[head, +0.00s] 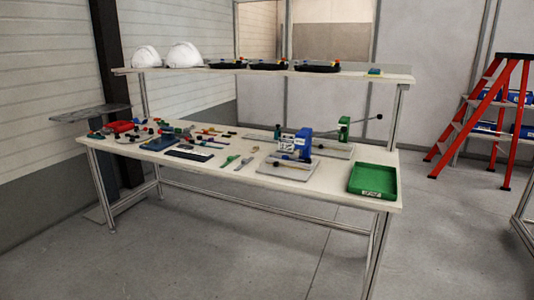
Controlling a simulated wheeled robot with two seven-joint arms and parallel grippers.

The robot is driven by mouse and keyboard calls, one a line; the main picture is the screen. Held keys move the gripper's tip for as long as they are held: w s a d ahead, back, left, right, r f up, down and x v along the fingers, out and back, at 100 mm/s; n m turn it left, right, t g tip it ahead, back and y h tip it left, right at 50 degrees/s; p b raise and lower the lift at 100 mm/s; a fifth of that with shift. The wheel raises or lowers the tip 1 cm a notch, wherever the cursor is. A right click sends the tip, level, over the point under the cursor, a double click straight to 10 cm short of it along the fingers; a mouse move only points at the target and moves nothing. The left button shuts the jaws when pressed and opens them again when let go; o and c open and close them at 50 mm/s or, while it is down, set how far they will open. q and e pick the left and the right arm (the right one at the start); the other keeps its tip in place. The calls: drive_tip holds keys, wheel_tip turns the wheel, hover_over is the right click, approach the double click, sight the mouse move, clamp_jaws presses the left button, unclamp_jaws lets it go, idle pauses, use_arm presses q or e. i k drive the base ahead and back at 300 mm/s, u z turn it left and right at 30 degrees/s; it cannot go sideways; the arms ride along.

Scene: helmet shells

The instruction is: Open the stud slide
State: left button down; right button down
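I cannot single out the stud slide at this distance. A blue bench device with a white label (296,145) stands on a pale base plate at the right half of the workbench (225,178). A small dark part with a yellowish end shows low at its front. Behind and to its right stands a green bench device (344,128) with a long lever ending in a dark knob. Whether any slide on them is open or shut is too small to tell. Neither of my grippers is in view.
A green tray (391,180) sits at the bench's right end. Small tools and parts crowd the left half. White helmet shells (185,55) and black trays (317,68) stand on the upper shelf. A red stepladder (482,120) stands right. The floor in front is clear.

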sight(288, 163)
drive_tip(key=u, duration=0.75)
drive_tip(key=i, duration=1.05)
drive_tip(key=u, duration=0.35)
drive_tip(key=i, duration=1.15)
drive_tip(key=z, duration=0.65)
